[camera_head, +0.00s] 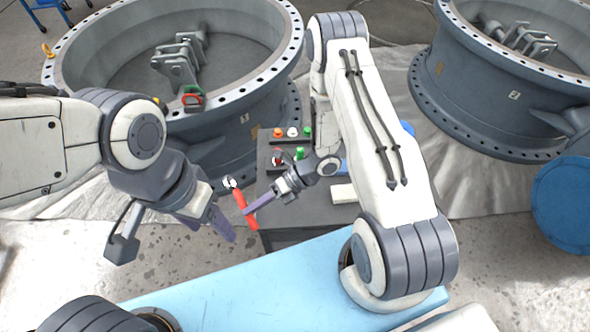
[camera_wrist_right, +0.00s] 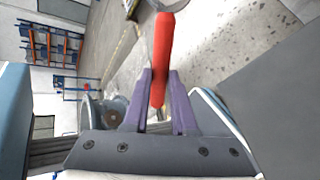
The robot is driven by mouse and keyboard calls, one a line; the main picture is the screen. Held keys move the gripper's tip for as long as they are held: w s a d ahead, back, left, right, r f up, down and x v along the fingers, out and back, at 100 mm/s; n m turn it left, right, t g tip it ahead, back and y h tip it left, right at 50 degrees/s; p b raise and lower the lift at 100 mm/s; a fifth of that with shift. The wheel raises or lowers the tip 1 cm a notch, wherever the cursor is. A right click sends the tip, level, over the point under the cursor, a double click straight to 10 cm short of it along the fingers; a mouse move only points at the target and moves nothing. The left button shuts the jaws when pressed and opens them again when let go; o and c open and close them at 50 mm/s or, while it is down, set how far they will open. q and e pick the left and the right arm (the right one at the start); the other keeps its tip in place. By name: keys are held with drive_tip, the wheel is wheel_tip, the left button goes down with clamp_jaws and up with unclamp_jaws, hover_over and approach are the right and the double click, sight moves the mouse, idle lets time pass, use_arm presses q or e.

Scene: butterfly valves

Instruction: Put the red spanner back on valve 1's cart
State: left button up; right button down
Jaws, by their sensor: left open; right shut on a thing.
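The red spanner (camera_head: 241,202) is held in the air at the near left edge of the dark cart (camera_head: 322,212). My right gripper (camera_head: 250,209) is shut on its red handle. In the right wrist view the red spanner (camera_wrist_right: 163,52) stands out from between the purple fingers (camera_wrist_right: 159,98); its metal head is at the top edge, partly cut off. My left gripper (camera_head: 222,226) is open and empty, just left of the spanner, close to its handle. I cannot tell which of the two big valves is valve 1.
The cart carries orange, white and green capped items (camera_head: 292,132) at its far side and a pale block (camera_head: 343,193). A large grey valve (camera_head: 240,120) stands behind left, another (camera_head: 500,115) at right. A blue drum (camera_head: 564,205) stands far right.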

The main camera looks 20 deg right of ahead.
drive_tip(key=s+d+f+n+g+h+p, duration=0.1)
drive_tip(key=s+d+n+g+h+p, duration=0.15)
drive_tip(key=n+h, duration=0.2)
use_arm(q)
wheel_tip(320, 180, up, 7)
drive_tip(key=p, duration=0.4)
use_arm(e)
drive_tip(key=n+t+h, duration=0.3)
drive_tip(key=n+h, duration=0.4)
drive_tip(key=h, duration=0.1)
hover_over(299, 200)
wheel_tip(299, 200, down, 10)
drive_tip(key=b, duration=1.1)
drive_tip(key=shift+r, duration=0.1)
use_arm(q)
wheel_tip(299, 200, down, 10)
drive_tip(key=shift+f, duration=0.25)
use_arm(e)
drive_tip(key=c, duration=0.6)
unclamp_jaws()
drive_tip(key=shift+c, duration=0.2)
use_arm(q)
drive_tip(key=shift+r, duration=0.1)
use_arm(e)
drive_tip(key=shift+r, duration=0.1)
